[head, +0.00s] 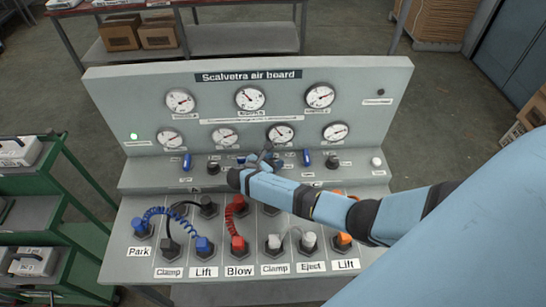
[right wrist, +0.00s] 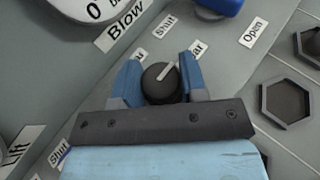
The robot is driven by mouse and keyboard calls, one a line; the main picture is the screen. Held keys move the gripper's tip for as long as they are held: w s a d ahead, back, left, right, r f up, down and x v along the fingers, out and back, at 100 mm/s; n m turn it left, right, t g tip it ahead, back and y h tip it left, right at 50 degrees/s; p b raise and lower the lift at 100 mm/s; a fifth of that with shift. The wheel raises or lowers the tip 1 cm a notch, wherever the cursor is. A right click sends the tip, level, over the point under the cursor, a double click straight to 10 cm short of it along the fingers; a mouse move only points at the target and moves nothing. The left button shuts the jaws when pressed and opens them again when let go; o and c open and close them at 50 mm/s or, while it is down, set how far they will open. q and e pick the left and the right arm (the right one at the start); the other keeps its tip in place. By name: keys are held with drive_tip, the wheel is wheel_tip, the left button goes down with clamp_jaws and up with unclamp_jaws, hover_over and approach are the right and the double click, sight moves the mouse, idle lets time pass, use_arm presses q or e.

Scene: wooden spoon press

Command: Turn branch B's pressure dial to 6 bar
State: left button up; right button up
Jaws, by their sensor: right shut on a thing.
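The grey Scalvetra air board (head: 300,90) stands in front of me with two rows of round white gauges. My right gripper (head: 265,156) reaches its lower ledge from the right and hides what it holds in the head view. In the right wrist view, my right gripper (right wrist: 160,84) has one blue finger on each side of a round black dial (right wrist: 157,91) and is shut on it. The dial's pale pointer line slants up and right. Its branch label is not readable. The nearby gauge (right wrist: 95,12) is marked "Blow". My left gripper is not in view.
Other black dials (head: 213,167) (head: 332,161) and blue valve levers (head: 187,161) (head: 306,157) sit along the ledge. Below are hose sockets with blue, red and other coiled hoses (head: 236,212). A green cart (head: 60,215) stands at the left.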

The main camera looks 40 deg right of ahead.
drive_tip(key=o, duration=0.9)
drive_tip(key=b+v, duration=0.1)
drive_tip(key=v, duration=1.2)
drive_tip(key=shift+a+r, duration=0.15)
drive_tip(key=shift+a, duration=0.2)
